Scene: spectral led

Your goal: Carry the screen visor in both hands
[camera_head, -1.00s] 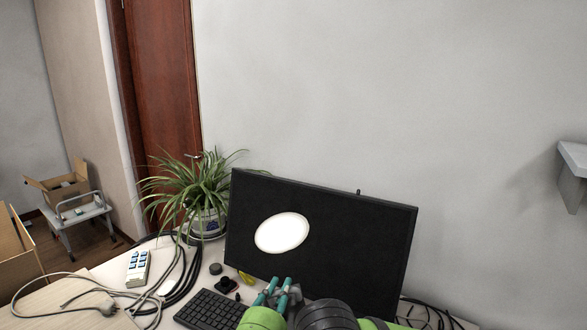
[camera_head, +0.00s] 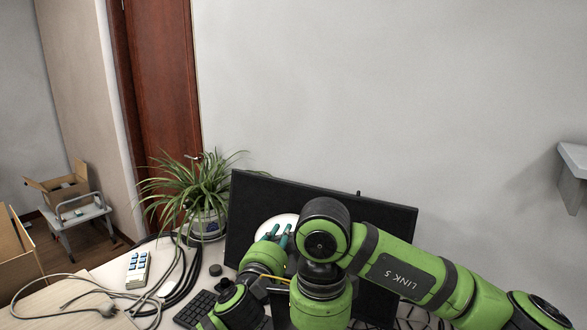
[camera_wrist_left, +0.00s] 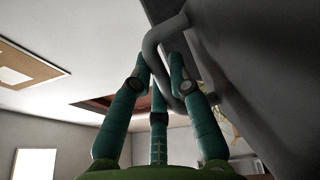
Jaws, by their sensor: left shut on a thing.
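A large black screen panel (camera_head: 255,195) stands upright on the desk, with a white oval (camera_head: 265,225) on its face, partly hidden by my arm. My left gripper (camera_head: 277,233) has its teal fingers in front of this oval. In the left wrist view, the gripper (camera_wrist_left: 158,65) is shut around a curved grey handle (camera_wrist_left: 165,31). The handle joins a dark grey body (camera_wrist_left: 255,65), which looks like the screen visor; I cannot tell its whole shape. In the head view the held part is hidden behind the arm links. My right gripper does not show.
A potted plant (camera_head: 200,185) stands left of the screen. A grey shelf (camera_head: 573,165) juts from the wall at right. The wall above the screen is clear.

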